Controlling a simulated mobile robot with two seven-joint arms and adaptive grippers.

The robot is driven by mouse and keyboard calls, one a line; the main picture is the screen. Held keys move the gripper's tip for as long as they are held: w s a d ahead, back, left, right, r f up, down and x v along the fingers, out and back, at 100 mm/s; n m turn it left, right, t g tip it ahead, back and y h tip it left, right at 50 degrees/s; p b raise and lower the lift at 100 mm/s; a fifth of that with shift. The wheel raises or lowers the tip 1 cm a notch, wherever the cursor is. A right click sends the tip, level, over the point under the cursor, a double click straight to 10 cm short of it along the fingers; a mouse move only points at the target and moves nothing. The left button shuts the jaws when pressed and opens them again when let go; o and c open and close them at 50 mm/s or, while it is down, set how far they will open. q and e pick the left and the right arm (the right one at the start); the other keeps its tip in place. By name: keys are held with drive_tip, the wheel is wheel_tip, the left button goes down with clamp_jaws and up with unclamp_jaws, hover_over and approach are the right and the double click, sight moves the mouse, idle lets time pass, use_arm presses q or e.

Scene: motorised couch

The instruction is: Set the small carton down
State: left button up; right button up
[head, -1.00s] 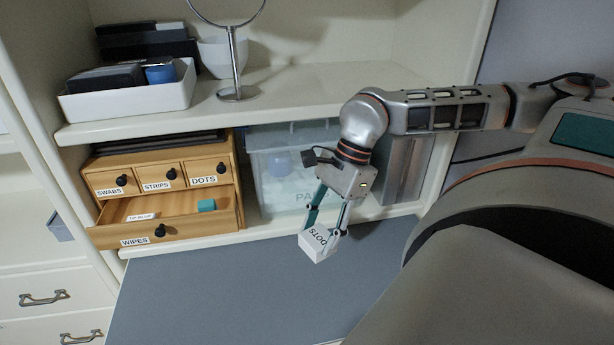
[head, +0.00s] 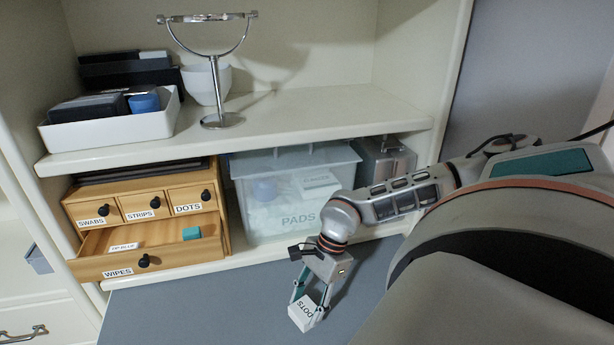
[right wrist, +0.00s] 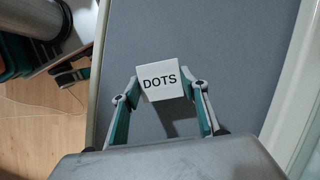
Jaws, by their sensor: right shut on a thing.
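A small white carton (head: 303,313) labelled DOTS is held in my right gripper (head: 308,299), low over the grey counter (head: 200,309) in the head view. The right wrist view also shows the carton (right wrist: 163,82) between the two fingertips of the right gripper (right wrist: 162,88), with grey surface behind it and a shadow below. I cannot tell for sure whether the carton touches the counter. My left gripper is not in view.
A wooden drawer box (head: 150,226) stands on the lower shelf with its WIPES drawer (head: 165,262) pulled out, a teal item (head: 191,233) inside. Beside it is a clear bin (head: 290,195) labelled PADS. A white tray (head: 110,130) and round mirror stand (head: 222,119) are above. The counter around the carton is clear.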

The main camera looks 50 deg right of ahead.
drive_tip(key=shift+f, duration=0.5)
drive_tip(key=shift+f, duration=0.15)
drive_tip(key=o, duration=1)
